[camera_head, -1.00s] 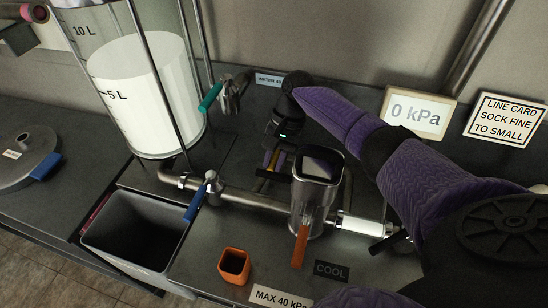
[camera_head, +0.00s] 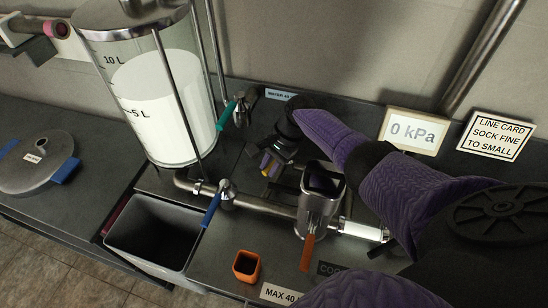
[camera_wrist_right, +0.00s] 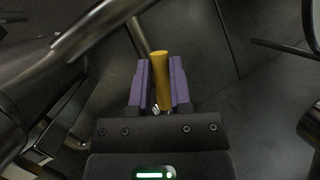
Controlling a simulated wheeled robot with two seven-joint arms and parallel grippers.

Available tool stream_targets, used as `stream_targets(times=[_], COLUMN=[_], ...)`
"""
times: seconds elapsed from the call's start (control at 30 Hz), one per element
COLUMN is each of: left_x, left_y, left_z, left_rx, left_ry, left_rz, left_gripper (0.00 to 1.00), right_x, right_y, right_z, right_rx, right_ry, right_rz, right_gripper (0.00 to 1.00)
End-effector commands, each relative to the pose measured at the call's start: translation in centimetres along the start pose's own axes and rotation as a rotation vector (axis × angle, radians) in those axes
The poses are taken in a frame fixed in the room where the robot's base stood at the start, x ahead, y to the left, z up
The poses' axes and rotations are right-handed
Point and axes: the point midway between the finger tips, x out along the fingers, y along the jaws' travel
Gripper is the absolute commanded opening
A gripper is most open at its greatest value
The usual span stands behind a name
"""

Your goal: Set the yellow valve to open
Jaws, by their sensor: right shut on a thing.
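The yellow valve's handle (camera_wrist_right: 159,72) stands between the two purple fingers of my right gripper (camera_wrist_right: 159,88) in the right wrist view. The fingers are shut on it, and its rounded end sticks out past them. In the head view my right gripper (camera_head: 269,164) is behind the pipe, tilted toward the lower left, and only a small bit of yellow (camera_head: 265,172) shows at its fingers. The valve's body is hidden by the gripper and pipework. My left gripper is not in view.
A clear tank (camera_head: 160,110) of white liquid stands at left. A blue-handled valve (camera_head: 211,209), a teal-handled valve (camera_head: 227,115) and an orange-handled valve (camera_head: 307,252) are nearby. A grey bin (camera_head: 122,250) and an orange cup (camera_head: 247,266) are in front. The gauge sign (camera_head: 413,131) reads 0 kPa.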

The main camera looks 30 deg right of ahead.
Motion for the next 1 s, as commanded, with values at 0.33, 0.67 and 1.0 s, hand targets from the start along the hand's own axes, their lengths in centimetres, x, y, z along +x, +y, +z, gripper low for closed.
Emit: stream_targets(times=[0.33, 0.67, 1.0], left_x=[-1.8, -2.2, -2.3], left_y=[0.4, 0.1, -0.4], left_z=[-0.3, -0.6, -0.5], left_rx=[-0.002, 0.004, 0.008], left_ry=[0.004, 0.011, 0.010], left_rz=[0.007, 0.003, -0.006], left_gripper=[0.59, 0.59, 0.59], right_x=[0.2, 0.3, 0.3], right_y=[-2.3, -3.6, -4.0], right_z=[-0.3, -0.9, -1.1], right_rx=[0.269, 0.432, 0.490], right_ry=[0.055, 0.092, 0.105], right_rz=[-0.115, -0.182, -0.207], right_gripper=[0.00, 0.00, 0.00])
